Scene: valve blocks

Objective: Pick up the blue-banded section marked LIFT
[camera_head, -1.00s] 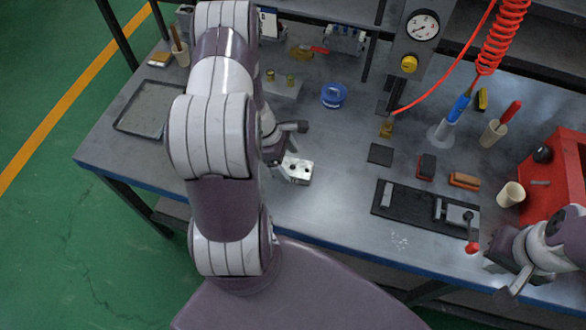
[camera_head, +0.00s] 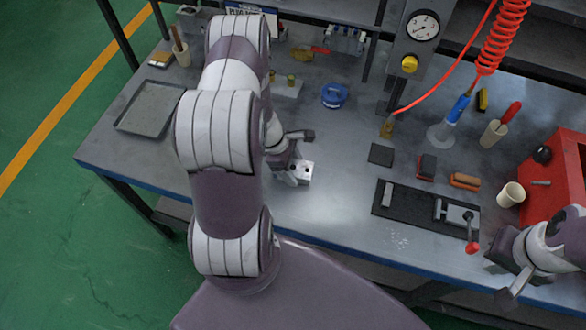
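A small silver-grey metal block (camera_head: 304,171) with dark holes in its top stands on the bench, left of centre. I can make out no blue band or LIFT marking on it; its left side is hidden by my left gripper and arm. My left gripper (camera_head: 291,156) is right at the block, with one dark finger standing out to the right above it. The fingers look apart; contact with the block cannot be made out. My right gripper (camera_head: 503,280) is open and empty at the bench's front right edge.
A blue round item (camera_head: 334,95) lies behind the block. A dark fixture plate (camera_head: 405,212) with a red-knobbed clamp (camera_head: 471,246) lies to the right. A grey tray (camera_head: 150,110) is at left, a red box (camera_head: 560,180) at right. Bench front centre is clear.

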